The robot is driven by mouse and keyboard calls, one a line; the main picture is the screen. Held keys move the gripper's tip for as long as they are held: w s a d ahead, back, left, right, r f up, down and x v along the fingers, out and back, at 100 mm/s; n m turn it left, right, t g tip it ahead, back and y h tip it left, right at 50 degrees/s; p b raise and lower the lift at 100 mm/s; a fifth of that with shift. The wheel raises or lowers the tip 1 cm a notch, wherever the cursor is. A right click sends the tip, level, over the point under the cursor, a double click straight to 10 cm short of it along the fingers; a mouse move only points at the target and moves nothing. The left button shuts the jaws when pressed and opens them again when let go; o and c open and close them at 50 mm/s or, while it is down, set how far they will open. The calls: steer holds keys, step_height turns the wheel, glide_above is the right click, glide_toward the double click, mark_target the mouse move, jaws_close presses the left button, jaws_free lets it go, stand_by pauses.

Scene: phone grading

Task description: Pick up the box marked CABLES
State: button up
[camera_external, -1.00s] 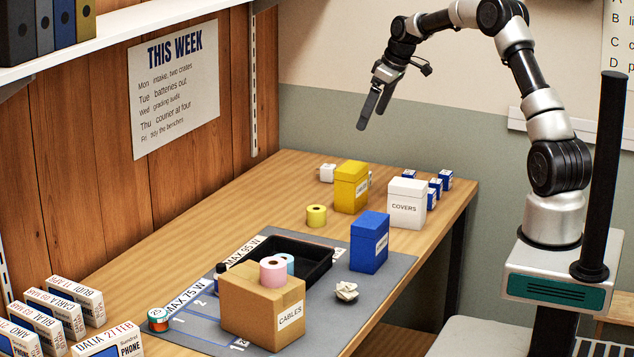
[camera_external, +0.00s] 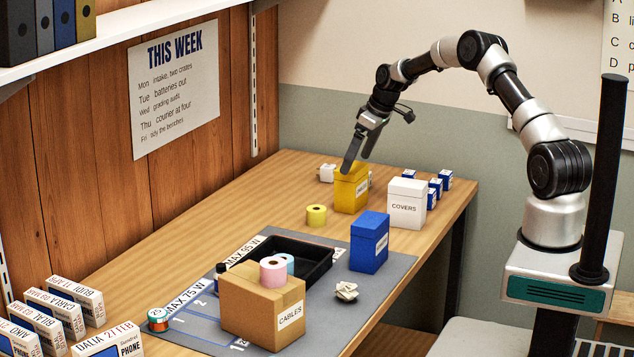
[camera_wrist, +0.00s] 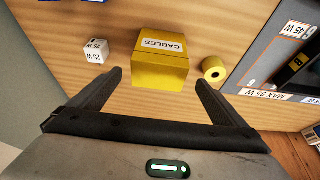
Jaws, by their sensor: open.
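A yellow box (camera_external: 349,195) stands upright on the far part of the wooden table; the wrist view shows it too (camera_wrist: 159,73), with a white label reading CABLES. A brown cardboard box (camera_external: 250,308) on the grey mat at the front also has a label reading CABLES. A pink roll and a light blue roll are on or right behind its top; I cannot tell for the blue one. My gripper (camera_external: 355,164) is open and empty, pointing down over the yellow box. In the wrist view the box lies between and ahead of the two fingers.
A white COVERS box (camera_external: 406,203) stands right of the yellow box, a blue box (camera_external: 369,243) nearer. A yellow roll (camera_external: 316,215) and a small white cube (camera_external: 327,172) sit close to the yellow box. A black tray (camera_external: 303,262) and crumpled paper (camera_external: 346,291) are on the mat.

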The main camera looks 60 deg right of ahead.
mark_target(352, 168)
steer(key=x, duration=0.4)
steer(key=shift+w+d+f, duration=0.15)
steer(key=shift+d+f, duration=0.05)
steer(key=shift+c, duration=0.4)
